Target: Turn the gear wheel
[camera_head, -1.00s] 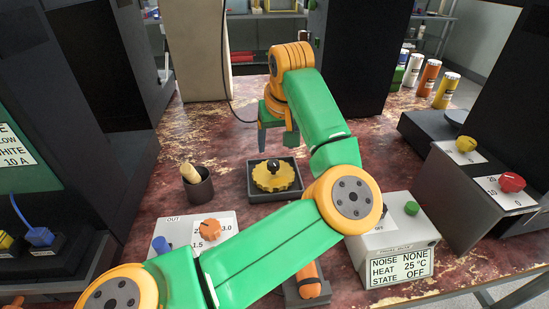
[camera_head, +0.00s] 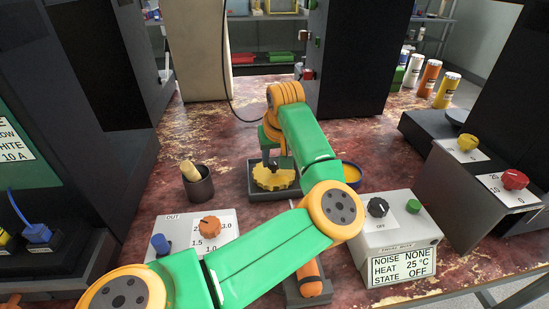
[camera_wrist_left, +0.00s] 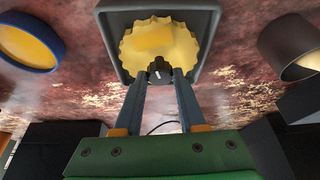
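The gear wheel (camera_head: 270,181) is yellow and toothed, and lies flat in a dark square tray (camera_head: 262,196) in the middle of the table. My left gripper (camera_head: 274,158) points down over it. In the left wrist view the wheel (camera_wrist_left: 160,38) shows in full toothed outline in the tray (camera_wrist_left: 212,30). A small black knob (camera_wrist_left: 158,70) stands up from it. The two fingertips of my left gripper (camera_wrist_left: 160,77) are on either side of this knob, which fills the gap between them. My right gripper is not in view.
A dark cup (camera_head: 199,187) with a wooden-handled tool stands left of the tray. A blue-rimmed yellow dish (camera_head: 352,173) is close on its right. A white dial box (camera_head: 392,240), a control panel (camera_head: 178,232) and an orange-handled object (camera_head: 309,280) stand nearer.

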